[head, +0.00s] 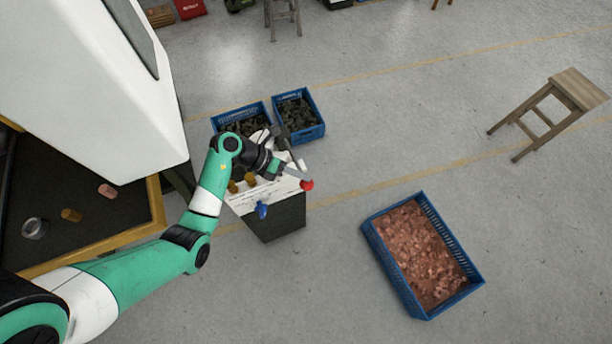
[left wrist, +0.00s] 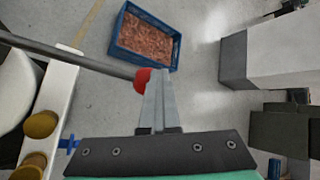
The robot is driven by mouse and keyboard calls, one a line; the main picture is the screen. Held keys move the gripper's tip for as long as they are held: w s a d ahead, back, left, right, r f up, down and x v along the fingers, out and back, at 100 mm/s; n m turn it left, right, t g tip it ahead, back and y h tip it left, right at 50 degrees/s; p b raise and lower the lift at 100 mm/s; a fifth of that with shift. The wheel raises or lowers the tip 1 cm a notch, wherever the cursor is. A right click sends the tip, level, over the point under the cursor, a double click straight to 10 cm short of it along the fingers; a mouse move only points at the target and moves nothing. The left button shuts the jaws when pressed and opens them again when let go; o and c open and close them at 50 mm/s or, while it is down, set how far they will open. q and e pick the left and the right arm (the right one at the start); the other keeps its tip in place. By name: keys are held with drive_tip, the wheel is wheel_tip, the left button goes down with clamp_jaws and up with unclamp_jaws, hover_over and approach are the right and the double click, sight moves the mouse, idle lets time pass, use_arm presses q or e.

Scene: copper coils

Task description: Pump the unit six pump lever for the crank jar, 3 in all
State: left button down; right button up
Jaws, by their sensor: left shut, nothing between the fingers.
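The pump lever is a grey rod (left wrist: 75,55) with a red ball end (left wrist: 142,79). In the head view the red ball (head: 307,185) sticks out over the right edge of the white-topped unit (head: 240,201). My left gripper (head: 290,170) is at that edge, close to the ball. In the left wrist view my left gripper (left wrist: 157,85) is shut and empty, its fingers overlapping the red ball in the picture. I cannot tell whether they touch it. A small round glassy thing (head: 35,228), perhaps a jar, is on the dark table at the left. My right gripper is out of view.
The unit also has a blue knob (head: 262,209) and brass-coloured knobs (left wrist: 42,124). Two blue crates (head: 316,132) of dark pieces stand behind it. A blue crate of copper scraps (head: 395,281) is on the floor at right, near a wooden stool (head: 578,88). The floor between is clear.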

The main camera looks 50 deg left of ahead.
sight(302, 185)
use_arm(q)
drive_tip(key=shift+s+d+f+b, duration=0.15)
drive_tip(key=shift+f+b, duration=0.45)
drive_tip(key=shift+f, duration=0.65)
drive_tip(key=shift+d+f+b, duration=0.2)
drive_tip(key=shift+f+b, duration=0.4)
drive_tip(key=shift+f, duration=0.6)
idle(1.6)
drive_tip(key=shift+r, duration=0.1)
idle(0.4)
drive_tip(key=r+p, duration=0.4)
drive_tip(key=p, duration=0.1)
drive_tip(key=r+p, duration=0.2)
drive_tip(key=r, duration=0.1)
drive_tip(key=shift+a+p, duration=0.3)
drive_tip(key=shift+a, duration=0.1)
idle(0.4)
drive_tip(key=r+p, duration=0.5)
drive_tip(key=shift+w+a, duration=0.25)
drive_tip(key=shift+a, duration=0.1)
idle(1.0)
